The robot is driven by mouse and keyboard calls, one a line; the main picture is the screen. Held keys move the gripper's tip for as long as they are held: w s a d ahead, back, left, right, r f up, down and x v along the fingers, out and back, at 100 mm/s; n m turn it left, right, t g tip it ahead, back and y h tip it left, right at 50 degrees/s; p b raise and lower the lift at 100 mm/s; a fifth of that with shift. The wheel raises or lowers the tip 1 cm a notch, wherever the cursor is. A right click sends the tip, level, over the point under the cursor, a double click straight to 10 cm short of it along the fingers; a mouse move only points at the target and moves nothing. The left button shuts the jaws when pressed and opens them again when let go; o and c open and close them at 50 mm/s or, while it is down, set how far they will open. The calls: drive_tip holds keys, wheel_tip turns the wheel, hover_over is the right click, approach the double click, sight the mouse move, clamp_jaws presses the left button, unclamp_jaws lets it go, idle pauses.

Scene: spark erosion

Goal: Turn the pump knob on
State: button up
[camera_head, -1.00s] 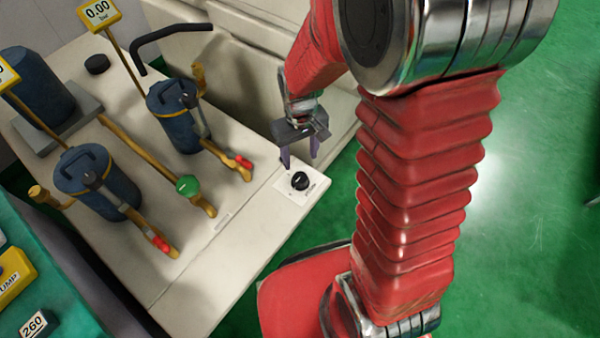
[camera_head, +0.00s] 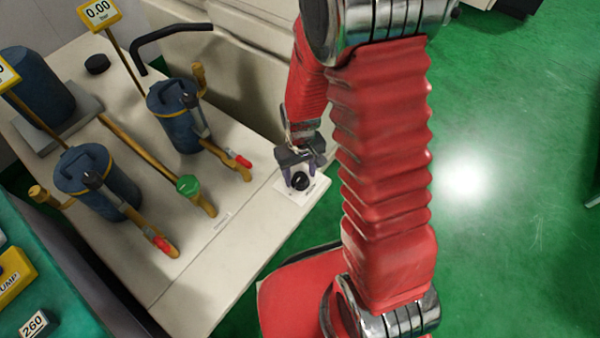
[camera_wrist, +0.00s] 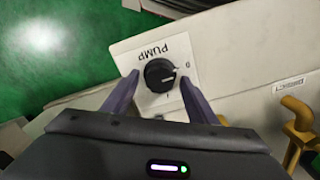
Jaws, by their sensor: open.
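The pump knob (camera_head: 300,181) is a round black knob on a white label plate (camera_head: 284,187) near the right corner of the cream bench. In the wrist view the knob (camera_wrist: 160,75) has a white pointer line, which points toward the "0" side of the plate marked PUMP (camera_wrist: 185,45). My gripper (camera_head: 300,176) is over the knob with its fingers apart. In the wrist view the open gripper (camera_wrist: 158,84) has one finger on each side of the knob, with gaps visible. I cannot tell the exact height of the fingertips above the plate.
Blue filter housings (camera_head: 98,183) with yellow pipes and red-handled valves (camera_head: 240,160) stand on the bench (camera_head: 235,240) to the left. A green round valve knob (camera_head: 189,185) is between them. Open green floor (camera_head: 500,230) lies to the right.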

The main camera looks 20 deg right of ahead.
drive_tip(key=shift+c, duration=0.5)
drive_tip(key=c, duration=1)
drive_tip(key=shift+o, duration=0.2)
drive_tip(key=shift+m, duration=0.5)
drive_tip(key=m, duration=1.2)
drive_tip(key=shift+d+m, duration=0.1)
drive_tip(key=shift+m, duration=2.5)
